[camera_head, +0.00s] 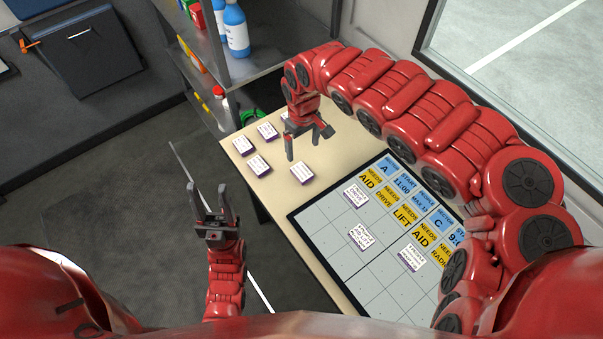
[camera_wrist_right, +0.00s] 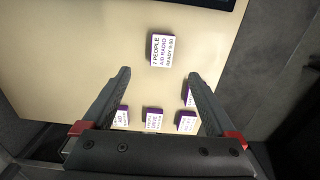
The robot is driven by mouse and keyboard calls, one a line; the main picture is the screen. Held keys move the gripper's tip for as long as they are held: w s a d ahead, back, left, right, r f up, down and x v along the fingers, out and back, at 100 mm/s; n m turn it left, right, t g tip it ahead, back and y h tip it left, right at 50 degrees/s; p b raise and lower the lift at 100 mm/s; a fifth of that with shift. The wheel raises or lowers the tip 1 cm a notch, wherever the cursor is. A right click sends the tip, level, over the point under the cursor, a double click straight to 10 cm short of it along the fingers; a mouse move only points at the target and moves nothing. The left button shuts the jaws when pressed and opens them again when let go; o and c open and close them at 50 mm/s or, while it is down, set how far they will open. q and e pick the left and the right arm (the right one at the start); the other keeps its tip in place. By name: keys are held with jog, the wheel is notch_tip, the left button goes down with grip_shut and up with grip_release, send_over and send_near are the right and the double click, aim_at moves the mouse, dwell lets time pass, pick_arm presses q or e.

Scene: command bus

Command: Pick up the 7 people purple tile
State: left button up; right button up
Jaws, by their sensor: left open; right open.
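A white-topped tile with purple sides, reading "7 PEOPLE AID RADIO READY 9:00" (camera_wrist_right: 163,50), lies flat on the table in the right wrist view, just beyond my fingertips. It appears to be the tile nearest the board (camera_head: 302,173) in the head view. My right gripper (camera_head: 305,146) is open and empty above the table, a little farther back than that tile; its two fingers also show in the wrist view (camera_wrist_right: 158,76), spread apart with the tile ahead of the gap. My left gripper (camera_head: 214,208) is open and empty, off the table's left side.
Several similar tiles (camera_head: 258,165) lie at the table's far left. The gridded board (camera_head: 325,235) holds 3 tiles and yellow and blue labels. A metal shelf (camera_head: 250,68) with bottles stands behind. Bare table (camera_wrist_right: 70,50) surrounds the 7 people tile.

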send_over(302, 171)
notch_tip(302, 171, down, 5)
jog(key=shift+w, duration=0.1)
jog(key=shift+f+p, duration=0.3)
jog(key=shift+f, duration=0.15)
jog(key=f, duration=0.1)
jog(key=f+p, duration=0.1)
jog(key=f, duration=0.1)
jog(key=shift+s+a+f, duration=0.15)
jog(key=shift+s+f, duration=0.05)
jog(key=shift+f, duration=0.05)
jog(key=shift+w+f, duration=0.1)
jog(key=shift+f, duration=0.85)
jog(key=shift+c, duration=0.3)
grip_shut()
